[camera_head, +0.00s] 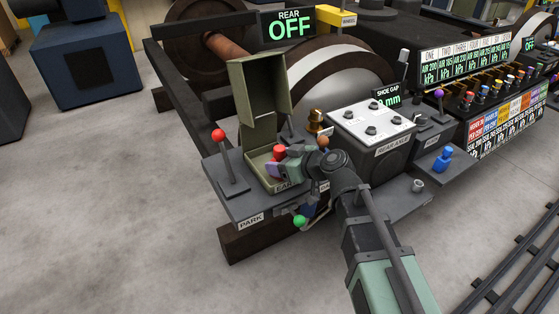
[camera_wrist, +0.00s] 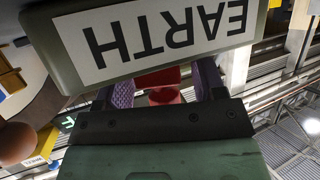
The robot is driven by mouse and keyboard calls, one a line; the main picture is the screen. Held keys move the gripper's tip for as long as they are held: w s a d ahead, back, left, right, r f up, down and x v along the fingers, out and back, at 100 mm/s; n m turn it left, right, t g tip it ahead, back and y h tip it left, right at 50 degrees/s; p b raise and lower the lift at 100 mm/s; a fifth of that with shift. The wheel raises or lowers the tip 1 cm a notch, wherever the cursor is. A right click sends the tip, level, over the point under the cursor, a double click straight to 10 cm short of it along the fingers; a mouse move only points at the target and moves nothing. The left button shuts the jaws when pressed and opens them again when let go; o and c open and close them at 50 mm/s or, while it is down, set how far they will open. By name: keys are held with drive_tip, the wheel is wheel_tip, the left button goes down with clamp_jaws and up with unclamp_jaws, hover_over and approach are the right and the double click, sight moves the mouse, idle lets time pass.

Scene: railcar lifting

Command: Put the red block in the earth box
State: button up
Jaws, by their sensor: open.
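The earth box is an olive-green box (camera_head: 256,180) with its lid (camera_head: 259,92) standing open. Its EARTH label (camera_wrist: 165,38) shows upside down, close up, in the wrist view. The red block (camera_head: 279,152) shows at the box's opening, just beyond my gripper (camera_head: 281,166). In the wrist view the red block (camera_wrist: 158,78) lies between my two purple fingers (camera_wrist: 165,88), which are apart. The box wall and my gripper hide part of the block. I cannot tell whether it touches the box floor.
A red-knobbed PARK lever (camera_head: 219,135) stands left of the box. A green knob (camera_head: 300,221) is at the front edge. A brass fitting (camera_head: 315,121) and the white-topped REAR AXLE unit (camera_head: 370,121) are to the right. A blue knob (camera_head: 443,160) stands farther right.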

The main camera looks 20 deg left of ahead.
drive_tip(key=p+v, duration=0.4)
drive_tip(key=v, duration=0.8)
drive_tip(key=s+d+f+m+g+h, duration=0.1)
drive_tip(key=s+d+f+m+h, duration=0.1)
drive_tip(key=d, duration=0.6)
drive_tip(key=s+d+f+m+g+h, duration=0.2)
drive_tip(key=d+f+m+h, duration=0.3)
drive_tip(key=d+m+h, duration=0.1)
drive_tip(key=s+d+f+m+g+h, duration=0.1)
drive_tip(key=d+f+m+h, duration=0.3)
drive_tip(key=d, duration=0.6)
drive_tip(key=shift+s+m+g+h, duration=0.3)
drive_tip(key=shift+s+m+g, duration=0.1)
drive_tip(key=shift+s+m, duration=0.5)
drive_tip(key=shift+a, duration=0.1)
drive_tip(key=shift+c, duration=0.2)
